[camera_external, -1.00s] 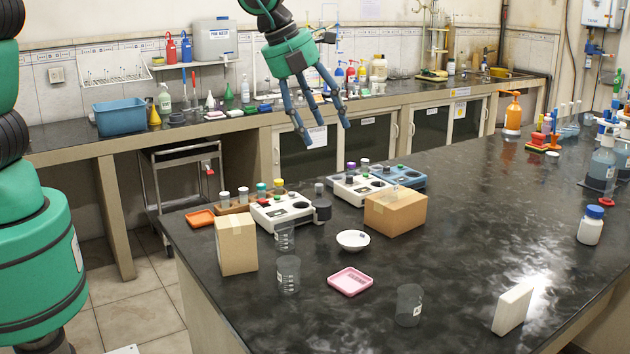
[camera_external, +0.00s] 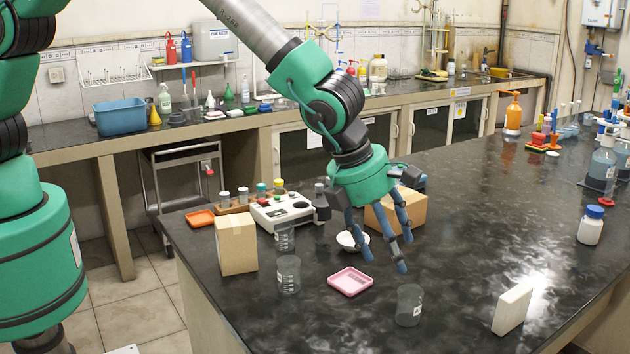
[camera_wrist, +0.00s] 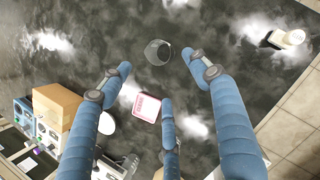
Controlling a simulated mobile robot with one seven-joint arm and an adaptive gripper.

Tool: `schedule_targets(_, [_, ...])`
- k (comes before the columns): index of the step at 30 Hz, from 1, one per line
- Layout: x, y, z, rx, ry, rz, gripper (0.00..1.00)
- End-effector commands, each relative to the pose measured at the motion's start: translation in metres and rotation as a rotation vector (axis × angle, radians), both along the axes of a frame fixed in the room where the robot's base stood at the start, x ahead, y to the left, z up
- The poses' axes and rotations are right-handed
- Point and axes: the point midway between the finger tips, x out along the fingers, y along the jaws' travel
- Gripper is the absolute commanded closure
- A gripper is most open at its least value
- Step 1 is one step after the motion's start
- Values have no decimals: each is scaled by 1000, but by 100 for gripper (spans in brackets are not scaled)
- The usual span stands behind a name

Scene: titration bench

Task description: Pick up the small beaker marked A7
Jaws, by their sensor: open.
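Three clear beakers stand upright on the black bench in the external view. One beaker (camera_external: 409,305) is front centre, with a small pale label too small to read. Another beaker (camera_external: 288,274) is left of the pink tray, and a smaller-looking one (camera_external: 284,237) is behind it. I cannot tell which is marked A7. My gripper (camera_external: 390,258) is open and empty, fingers pointing down, above and behind the front-centre beaker. In the wrist view, a beaker (camera_wrist: 158,52) lies just beyond my spread fingertips (camera_wrist: 157,78), apart from them.
The pink tray (camera_external: 350,281) and white bowl (camera_external: 350,240) are near my fingers. Cardboard boxes (camera_external: 237,246) (camera_external: 410,208) stand left and behind. A white block (camera_external: 511,309) stands front right. An instrument (camera_external: 281,210) is behind the beakers.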

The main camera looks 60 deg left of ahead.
Motion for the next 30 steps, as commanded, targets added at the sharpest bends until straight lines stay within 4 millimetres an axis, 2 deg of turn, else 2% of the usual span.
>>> schedule_targets(11, [2,0,-6,1,2,3,38])
schedule_targets(16, [7,-2,-22,1,3,4,38])
schedule_targets(24, [21,-8,-58,1,2,3,38])
schedule_targets(30, [28,-12,-76,1,2,3,38])
